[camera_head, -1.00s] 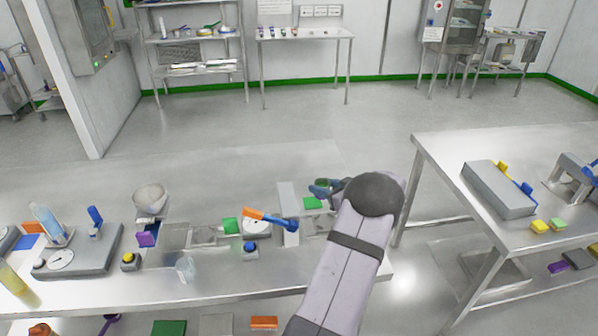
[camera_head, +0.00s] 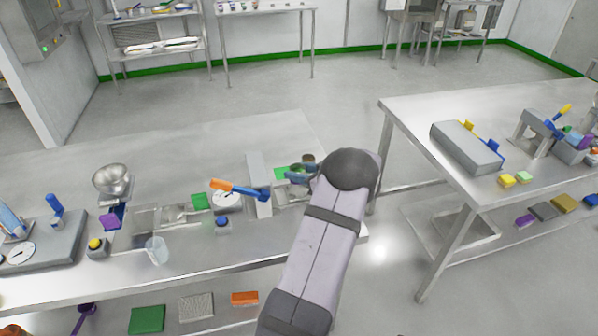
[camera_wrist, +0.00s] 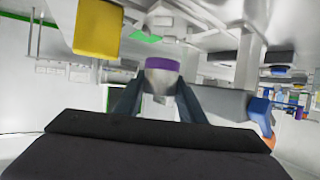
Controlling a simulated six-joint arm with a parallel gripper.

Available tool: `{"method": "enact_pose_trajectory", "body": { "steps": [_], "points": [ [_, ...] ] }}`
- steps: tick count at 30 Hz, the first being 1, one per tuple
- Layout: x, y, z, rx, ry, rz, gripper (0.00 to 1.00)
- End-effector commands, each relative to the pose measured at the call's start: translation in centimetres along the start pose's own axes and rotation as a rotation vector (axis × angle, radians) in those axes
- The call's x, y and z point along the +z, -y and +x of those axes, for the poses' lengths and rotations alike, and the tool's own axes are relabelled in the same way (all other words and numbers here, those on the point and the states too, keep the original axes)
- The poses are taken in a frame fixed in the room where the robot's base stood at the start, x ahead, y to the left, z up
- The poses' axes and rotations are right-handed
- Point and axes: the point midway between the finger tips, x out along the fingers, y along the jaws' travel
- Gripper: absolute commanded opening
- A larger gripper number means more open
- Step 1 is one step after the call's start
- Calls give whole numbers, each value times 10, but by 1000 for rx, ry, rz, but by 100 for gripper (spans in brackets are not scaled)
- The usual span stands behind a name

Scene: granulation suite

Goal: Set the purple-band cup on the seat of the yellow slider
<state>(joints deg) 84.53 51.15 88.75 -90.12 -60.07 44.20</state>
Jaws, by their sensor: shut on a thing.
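In the wrist view my gripper (camera_wrist: 160,100) is shut on the purple-band cup (camera_wrist: 163,76). The cup is pale with a purple band at its end facing away from me, and it sits between the two dark fingers. In the head view my gripper (camera_head: 299,173) is over the right end of the near bench, and my arm hides most of what it holds. A yellow tab (camera_head: 467,126) stands at a grey block on the right table; I cannot tell whether it is the yellow slider. A large yellow block (camera_wrist: 97,28) is at upper left in the wrist view.
A grey upright block (camera_head: 260,186), an orange-and-blue handled thing (camera_head: 238,187) and a green pad (camera_head: 200,202) are left of my gripper. A clear beaker (camera_head: 156,250) stands near the bench's front edge. A floor gap separates the bench from the right table (camera_head: 410,112).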

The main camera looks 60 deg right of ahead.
Motion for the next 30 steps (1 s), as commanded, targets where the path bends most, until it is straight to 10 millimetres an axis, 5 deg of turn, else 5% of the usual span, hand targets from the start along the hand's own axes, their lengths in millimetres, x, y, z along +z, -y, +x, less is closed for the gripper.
{"method": "enact_pose_trajectory", "body": {
  "steps": [10, 30],
  "points": [
    [22, 0, 9, 0, -1, -1, 11],
    [24, 0, 10, 0, -1, 0, 11]
  ]
}}
